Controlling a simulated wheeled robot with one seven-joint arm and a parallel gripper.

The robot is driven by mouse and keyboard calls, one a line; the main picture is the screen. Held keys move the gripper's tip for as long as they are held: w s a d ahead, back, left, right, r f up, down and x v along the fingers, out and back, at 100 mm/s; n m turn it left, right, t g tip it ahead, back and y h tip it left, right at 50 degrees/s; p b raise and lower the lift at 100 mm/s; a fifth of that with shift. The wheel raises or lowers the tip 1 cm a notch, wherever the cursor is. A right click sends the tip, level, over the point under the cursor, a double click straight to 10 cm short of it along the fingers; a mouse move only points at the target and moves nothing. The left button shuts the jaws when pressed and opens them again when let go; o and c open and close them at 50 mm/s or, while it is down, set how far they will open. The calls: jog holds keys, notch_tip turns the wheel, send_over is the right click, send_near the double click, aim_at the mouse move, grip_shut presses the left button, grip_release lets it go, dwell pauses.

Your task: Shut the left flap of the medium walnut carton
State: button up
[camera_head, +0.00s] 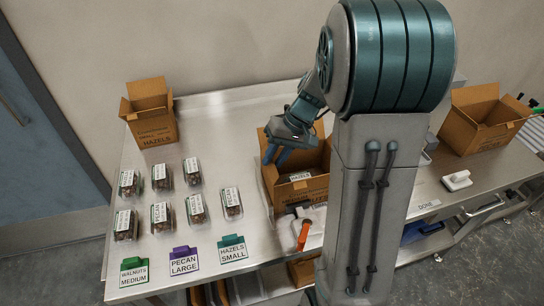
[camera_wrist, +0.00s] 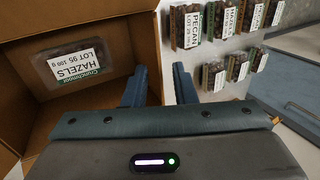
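An open brown carton (camera_head: 284,198) stands mid-table, its print partly hidden by my arm, so I cannot fully read which carton it is. A clamshell labelled HAZELS (camera_head: 300,177) lies inside; it also shows in the wrist view (camera_wrist: 75,63). My gripper (camera_head: 276,155) is at the carton's left side, fingers pointing down. In the wrist view the fingers (camera_wrist: 159,88) are apart, one over the carton's inside and one beyond its edge (camera_wrist: 156,40). Nothing is seen clamped between them. The left flap is mostly hidden by the gripper.
Several filled clamshells (camera_head: 162,215) stand on the table left of the carton, with name cards (camera_head: 184,262) in front. A small hazels carton (camera_head: 152,115) is at back left. Another open carton (camera_head: 480,123) is at right. An orange-handled tool (camera_head: 303,236) lies close in front.

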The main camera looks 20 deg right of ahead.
aim_at(268, 170)
jog(key=shift+f, duration=0.1)
grip_shut()
jog(key=shift+a, duration=0.3)
jog(key=shift+d+f+y+b, duration=0.35)
jog(key=shift+d+y+b, duration=0.15)
jog(key=shift+b, duration=0.55)
jog(key=y+b, duration=0.2)
jog(key=b, duration=0.1)
jog(key=shift+d+f, duration=0.35)
jog(key=shift+f, duration=0.05)
jog(key=y+b, duration=0.3)
jog(key=shift+d+f, duration=0.35)
jog(key=shift+d, duration=0.05)
jog(key=shift+d+f+y+b, duration=0.1)
jog(key=shift+y+b, duration=0.75)
jog(key=shift+y, duration=0.05)
